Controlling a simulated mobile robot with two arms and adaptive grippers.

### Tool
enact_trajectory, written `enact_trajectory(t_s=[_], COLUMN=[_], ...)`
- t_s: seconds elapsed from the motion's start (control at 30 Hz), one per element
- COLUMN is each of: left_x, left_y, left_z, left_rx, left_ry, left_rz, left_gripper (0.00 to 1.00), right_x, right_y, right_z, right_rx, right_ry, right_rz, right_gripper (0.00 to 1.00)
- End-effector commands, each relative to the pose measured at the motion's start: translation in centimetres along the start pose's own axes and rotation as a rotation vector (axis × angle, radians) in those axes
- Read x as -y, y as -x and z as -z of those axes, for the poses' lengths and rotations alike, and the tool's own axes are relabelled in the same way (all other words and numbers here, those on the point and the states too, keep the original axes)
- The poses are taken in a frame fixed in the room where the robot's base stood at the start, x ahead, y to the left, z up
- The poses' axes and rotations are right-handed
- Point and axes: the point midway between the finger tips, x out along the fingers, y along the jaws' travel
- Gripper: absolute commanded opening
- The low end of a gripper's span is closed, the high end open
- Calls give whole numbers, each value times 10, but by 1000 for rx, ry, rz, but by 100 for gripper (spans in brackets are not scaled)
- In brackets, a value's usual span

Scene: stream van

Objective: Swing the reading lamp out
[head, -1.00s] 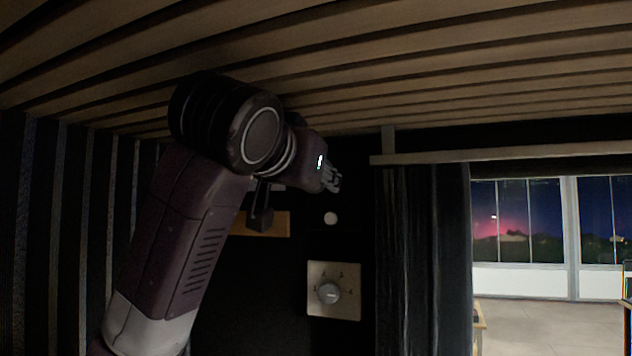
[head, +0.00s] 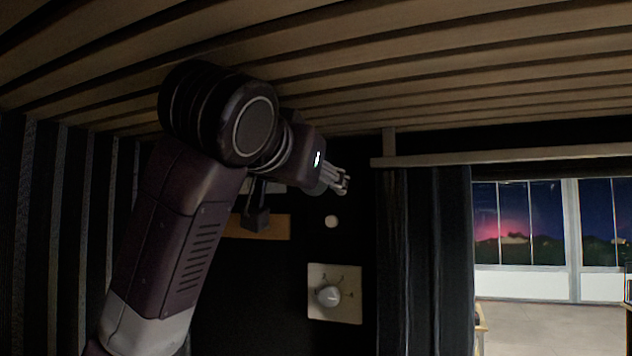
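My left arm rises from the lower left, and its gripper (head: 342,182) points right in front of the dark wall, just left of the dark curtain. The fingers are small and seen from the side; whether they are open or shut is unclear, and I see nothing held. A small dark block on a thin stem (head: 257,219) shows just below my wrist, in front of a wooden strip; it may be the reading lamp, but my arm covers part of it. My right gripper is not in view.
A pale round button (head: 331,221) and a square dial panel (head: 347,279) are on the wall below the gripper. A dark curtain (head: 421,260) hangs to the right under a wooden rail (head: 470,156). A slatted wooden ceiling (head: 400,70) is close above my arm.

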Motion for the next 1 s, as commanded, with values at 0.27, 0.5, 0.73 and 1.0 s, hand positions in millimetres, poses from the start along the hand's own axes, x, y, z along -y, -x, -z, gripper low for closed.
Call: enact_trajectory(t_s=[0.27,0.5,0.73,1.0], left_x=[0,1,0,0], left_y=[62,97,107,107], left_z=[2,2,0,0], left_rx=[-8,-6,-1,-1], left_ry=[0,-2,0,0], left_rz=[-1,3,1,0], left_gripper=[50,50,50,50], right_x=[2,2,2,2], right_y=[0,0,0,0], right_z=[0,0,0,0], right_rx=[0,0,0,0], right_ry=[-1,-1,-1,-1], right_rz=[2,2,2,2], right_gripper=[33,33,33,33])
